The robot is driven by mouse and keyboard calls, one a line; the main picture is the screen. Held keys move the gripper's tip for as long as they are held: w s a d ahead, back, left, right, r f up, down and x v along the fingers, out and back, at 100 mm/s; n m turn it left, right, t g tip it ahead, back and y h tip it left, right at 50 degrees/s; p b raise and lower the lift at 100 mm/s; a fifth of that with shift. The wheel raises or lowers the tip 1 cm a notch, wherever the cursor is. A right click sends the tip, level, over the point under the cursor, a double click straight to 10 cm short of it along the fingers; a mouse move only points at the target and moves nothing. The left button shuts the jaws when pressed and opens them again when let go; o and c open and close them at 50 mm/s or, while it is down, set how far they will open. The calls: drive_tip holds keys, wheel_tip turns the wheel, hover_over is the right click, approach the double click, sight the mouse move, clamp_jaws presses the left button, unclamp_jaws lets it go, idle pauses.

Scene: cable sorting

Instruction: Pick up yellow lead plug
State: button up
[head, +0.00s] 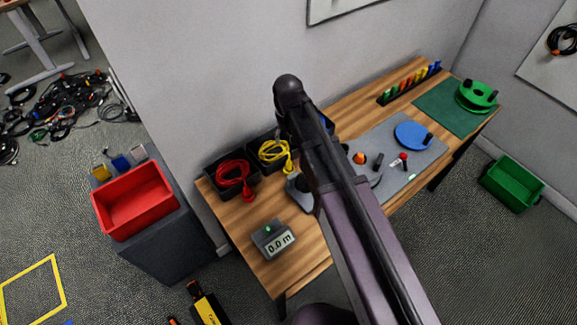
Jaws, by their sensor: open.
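The yellow lead plug (289,165) shows at the front edge of a black bin (255,161), near the back left of the wooden bench. Its yellow cable (272,149) lies coiled in that bin. My arm crosses the middle of the view, just right of the plug, and hides part of the bench.
A red lead (232,171) lies in the bin to the left, its red plug (248,196) in front. A meter reading 0.0 m (274,240) stands on the bench (310,252). A grey mat (400,165) with a blue disc (412,135) and small tools lies right of my arm.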

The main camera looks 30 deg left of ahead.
sight(289, 160)
drive_tip(key=shift+f, duration=0.1)
idle(0.3)
wheel_tip(289, 160, down, 8)
drive_tip(key=b, duration=0.8)
drive_tip(key=shift+f+b, duration=0.2)
drive_tip(key=shift+b, duration=0.1)
drive_tip(key=shift+f, duration=0.1)
drive_tip(key=shift+d+f+b, duration=0.2)
drive_tip(key=shift+f+b, duration=2.35)
drive_tip(key=shift+b, duration=0.1)
clamp_jaws()
